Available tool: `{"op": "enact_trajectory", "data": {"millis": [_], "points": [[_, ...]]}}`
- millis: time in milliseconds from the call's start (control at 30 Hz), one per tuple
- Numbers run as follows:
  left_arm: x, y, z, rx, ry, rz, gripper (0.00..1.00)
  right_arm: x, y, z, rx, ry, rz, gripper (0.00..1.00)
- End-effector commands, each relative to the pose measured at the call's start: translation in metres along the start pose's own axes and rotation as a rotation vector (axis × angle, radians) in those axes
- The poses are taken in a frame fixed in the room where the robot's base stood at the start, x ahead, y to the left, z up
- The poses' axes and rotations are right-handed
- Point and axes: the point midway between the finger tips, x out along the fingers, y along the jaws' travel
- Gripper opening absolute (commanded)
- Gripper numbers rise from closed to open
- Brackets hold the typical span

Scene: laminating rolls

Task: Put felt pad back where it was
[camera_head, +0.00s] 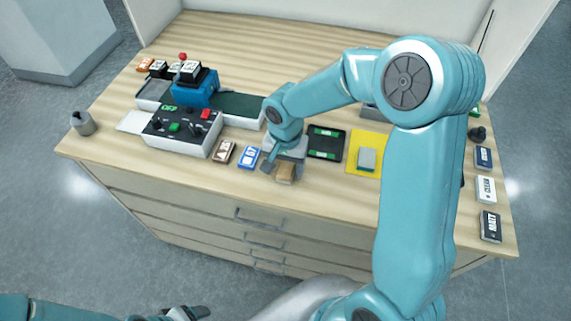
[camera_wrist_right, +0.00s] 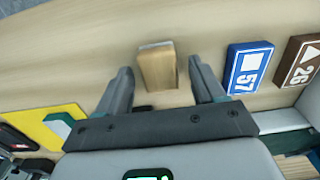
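A small tan block (camera_head: 287,173), perhaps the felt pad, lies on the table near its front edge. It shows in the right wrist view (camera_wrist_right: 157,68) between the fingertips, with a gap to each finger. My right gripper (camera_head: 283,163) is open over it, pointing down. A grey-green pad with a pale edge (camera_head: 366,158) lies on a yellow sheet (camera_head: 357,140) to the right; I cannot tell which of the two is the felt pad. My left gripper (camera_head: 188,313) is low at the bottom edge, away from the table; its opening is unclear.
A blue card (camera_head: 248,157) and a brown card (camera_head: 223,152) lie left of my right gripper. A black tray (camera_head: 326,142) is to its right. A control box (camera_head: 180,132) and blue machine (camera_head: 195,90) stand left. Several label cards line the right edge.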

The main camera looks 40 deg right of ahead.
Motion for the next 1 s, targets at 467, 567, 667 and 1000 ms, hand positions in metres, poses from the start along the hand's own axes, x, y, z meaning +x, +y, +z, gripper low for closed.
{"op": "enact_trajectory", "data": {"millis": [467,567,667,1000], "points": [[-0.002,0.001,0.000,0.000,0.000,0.000,0.72,-0.027,-0.001,-0.001,0.002,0.006,-0.005,0.67],[-0.001,0.000,0.000,0.000,0.000,0.000,0.72,-0.052,-0.001,-0.001,0.001,0.006,-0.005,0.67],[0.000,0.000,0.000,0.000,0.000,0.000,0.72,-0.075,-0.001,-0.001,0.000,0.005,-0.004,0.67],[0.001,0.000,0.000,0.000,0.000,0.000,0.72,-0.122,0.000,0.000,0.000,0.001,-0.001,0.67]]}}
